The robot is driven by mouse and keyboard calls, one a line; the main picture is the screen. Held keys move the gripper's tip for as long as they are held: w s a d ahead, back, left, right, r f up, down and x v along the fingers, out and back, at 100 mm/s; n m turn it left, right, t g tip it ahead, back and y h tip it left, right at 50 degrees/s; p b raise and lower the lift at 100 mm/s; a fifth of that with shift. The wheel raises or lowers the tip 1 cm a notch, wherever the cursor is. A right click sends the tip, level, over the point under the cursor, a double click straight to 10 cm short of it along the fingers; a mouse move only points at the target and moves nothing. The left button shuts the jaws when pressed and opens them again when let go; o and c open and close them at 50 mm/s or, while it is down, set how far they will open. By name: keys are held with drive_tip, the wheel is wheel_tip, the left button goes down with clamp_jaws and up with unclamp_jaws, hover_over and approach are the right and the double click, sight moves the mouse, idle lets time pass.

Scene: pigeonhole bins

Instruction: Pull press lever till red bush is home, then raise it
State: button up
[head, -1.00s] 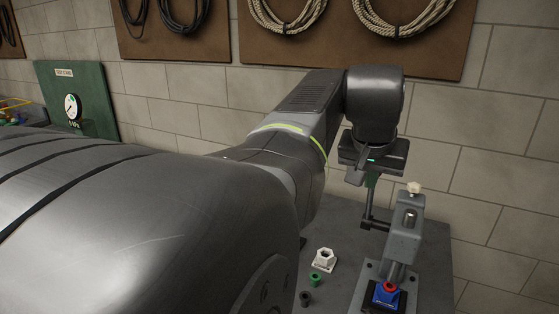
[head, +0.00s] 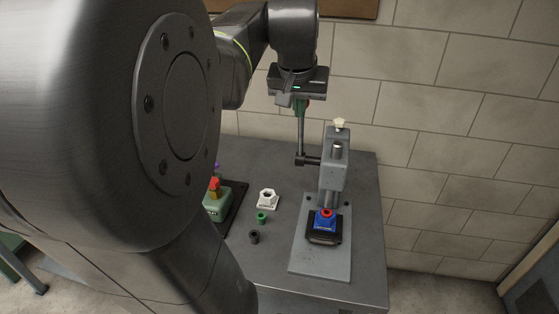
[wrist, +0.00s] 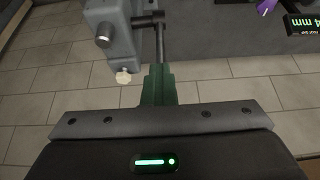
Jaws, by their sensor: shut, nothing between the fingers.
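The press (head: 334,170) stands on a grey base plate on the bench. Its lever (head: 300,135) rises nearly upright from a pivot arm on the press's left side. A red bush (head: 327,212) sits at the top of a blue block (head: 324,223), below the press ram; how deep it sits is hard to tell. My gripper (head: 302,108) is at the lever's upper end, with its fingers shut and nothing held. In the wrist view my green fingers (wrist: 157,85) line up with the lever rod (wrist: 160,45); the lever's tip is hidden and contact cannot be told.
A white hex-holed part (head: 268,199), a green bush (head: 262,217) and a dark bush (head: 254,237) stand left of the press. A green box with a red top (head: 215,200) stands farther left. A block wall is behind; the bench's right side is clear.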

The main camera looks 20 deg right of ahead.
drive_tip(key=shift+o, duration=0.6)
drive_tip(key=shift+t, duration=0.3)
drive_tip(key=r, duration=0.1)
drive_tip(key=r+p, duration=0.1)
drive_tip(key=r, duration=0.1)
drive_tip(key=w+r+p, duration=0.1)
drive_tip(key=shift+w+d+r, duration=0.1)
drive_tip(key=shift+d+r, duration=0.1)
drive_tip(key=shift+d, duration=0.15)
drive_tip(key=o, duration=0.5)
drive_tip(key=shift+w+r, duration=0.1)
drive_tip(key=shift+r, duration=0.25)
drive_tip(key=shift+w+d, duration=0.15)
drive_tip(key=shift+w, duration=0.05)
drive_tip(key=shift+s+r, duration=0.1)
drive_tip(key=shift+r, duration=0.3)
drive_tip(key=shift+s+a+r, duration=0.2)
drive_tip(key=shift+s+a, duration=0.1)
drive_tip(key=shift+s, duration=0.15)
drive_tip(key=b+v, duration=0.1)
drive_tip(key=v, duration=1.2)
drive_tip(key=shift+s+a+r, duration=0.15)
drive_tip(key=shift+a+r, duration=0.1)
drive_tip(key=shift+r, duration=0.1)
